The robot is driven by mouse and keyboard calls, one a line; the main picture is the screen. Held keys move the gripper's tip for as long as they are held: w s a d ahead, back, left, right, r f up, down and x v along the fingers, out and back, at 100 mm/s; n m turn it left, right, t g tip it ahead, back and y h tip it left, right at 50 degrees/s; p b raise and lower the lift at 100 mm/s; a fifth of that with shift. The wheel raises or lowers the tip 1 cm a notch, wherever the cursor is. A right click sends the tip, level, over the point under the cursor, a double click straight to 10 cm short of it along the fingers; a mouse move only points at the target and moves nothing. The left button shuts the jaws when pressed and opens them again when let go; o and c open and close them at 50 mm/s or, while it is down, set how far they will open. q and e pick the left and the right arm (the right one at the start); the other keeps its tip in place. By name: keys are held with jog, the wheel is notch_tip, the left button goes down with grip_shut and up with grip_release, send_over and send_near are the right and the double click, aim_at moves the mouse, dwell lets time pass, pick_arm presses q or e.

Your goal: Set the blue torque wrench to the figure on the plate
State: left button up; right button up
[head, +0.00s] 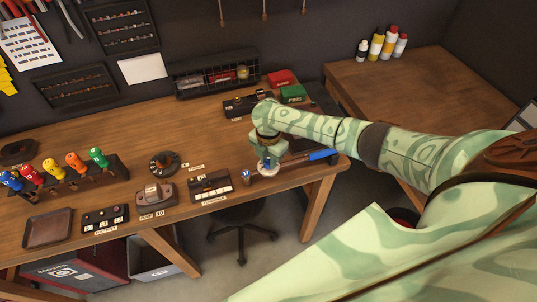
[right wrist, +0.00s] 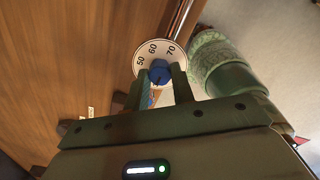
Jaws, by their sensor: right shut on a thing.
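The blue torque wrench (head: 322,155) lies near the front right edge of the bench, its blue handle pointing right. Its round white dial (head: 268,173) is just below my right gripper (head: 267,160). In the right wrist view the dial (right wrist: 153,46) shows the figures 50, 60 and 70. My right gripper (right wrist: 160,74) is shut on the blue knob (right wrist: 160,76) at the dial's middle. The fingers hide part of the dial, and I cannot tell the exact setting. I cannot make out which plate carries the figure. My left gripper is not in view.
A small blue-topped piece (head: 246,177) stands left of the dial. Black socket trays (head: 211,187) and a rack of colored-handled tools (head: 68,180) stand further left. Red (head: 280,77) and green (head: 293,93) boxes sit behind. The bench (head: 225,150) has some bare wood between.

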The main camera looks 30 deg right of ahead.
jog(key=m+p, duration=0.3)
jog(key=shift+r+m, duration=0.2)
jog(key=shift+m, duration=0.1)
jog(key=shift+f+m+p, duration=0.2)
jog(key=shift+m+p, duration=1.15)
jog(key=shift+m, duration=0.65)
jog(key=o, duration=1)
notch_tip(320, 180, up, 8)
jog(key=p, duration=0.4)
jog(key=shift+f, duration=0.15)
notch_tip(320, 180, up, 9)
jog(key=p, duration=0.2)
send_over(268, 161)
jog(key=shift+s+f, duration=0.1)
jog(key=shift+f, duration=0.1)
